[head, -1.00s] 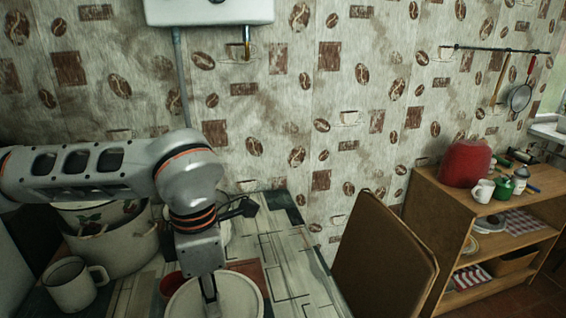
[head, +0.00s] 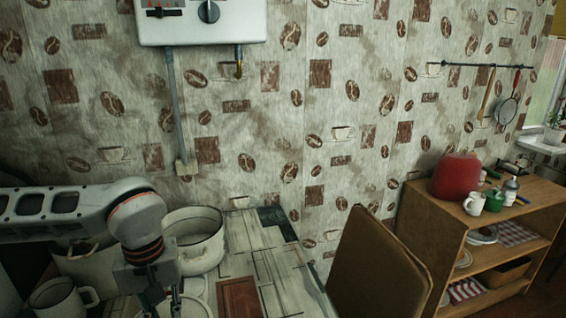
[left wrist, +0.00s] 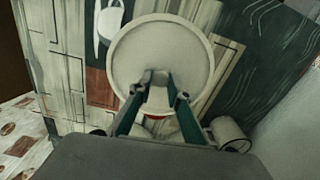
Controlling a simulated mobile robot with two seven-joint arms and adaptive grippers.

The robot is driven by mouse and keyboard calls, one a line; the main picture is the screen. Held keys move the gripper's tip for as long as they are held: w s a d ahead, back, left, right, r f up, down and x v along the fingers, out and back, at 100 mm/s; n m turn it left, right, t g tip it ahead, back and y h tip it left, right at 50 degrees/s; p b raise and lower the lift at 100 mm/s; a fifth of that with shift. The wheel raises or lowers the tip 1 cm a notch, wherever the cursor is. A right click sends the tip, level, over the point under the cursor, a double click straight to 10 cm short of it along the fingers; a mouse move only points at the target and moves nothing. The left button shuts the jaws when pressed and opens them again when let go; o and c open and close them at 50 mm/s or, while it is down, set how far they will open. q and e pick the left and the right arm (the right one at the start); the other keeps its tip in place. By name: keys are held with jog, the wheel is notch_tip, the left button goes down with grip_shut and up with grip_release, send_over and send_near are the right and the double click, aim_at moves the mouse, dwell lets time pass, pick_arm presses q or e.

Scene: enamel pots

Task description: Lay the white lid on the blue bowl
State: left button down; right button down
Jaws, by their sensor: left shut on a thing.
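My left gripper (head: 163,300) is low in the head view, at the bottom edge and left of the middle. In the left wrist view its two fingers (left wrist: 158,98) are closed on the middle of the round white lid (left wrist: 191,50). The lid looks wide and flat, and it hides much of what lies beyond it. A small part of a pale round rim shows beside the gripper in the head view. I see no blue bowl in either view, and I cannot tell whether it is behind the lid. My right gripper is not in view.
A white pot with a dark rim (head: 200,245) stands behind the gripper. A white mug (head: 62,300) stands at the left. A brown chair back (head: 378,265) rises at the table's right.

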pick_arm(q)
jog(key=a+m, duration=0.1)
jog(key=m, duration=0.1)
jog(key=a+f+m, duration=0.1)
jog(key=m, duration=0.1)
jog(key=shift+w, duration=0.2)
dwell(0.5)
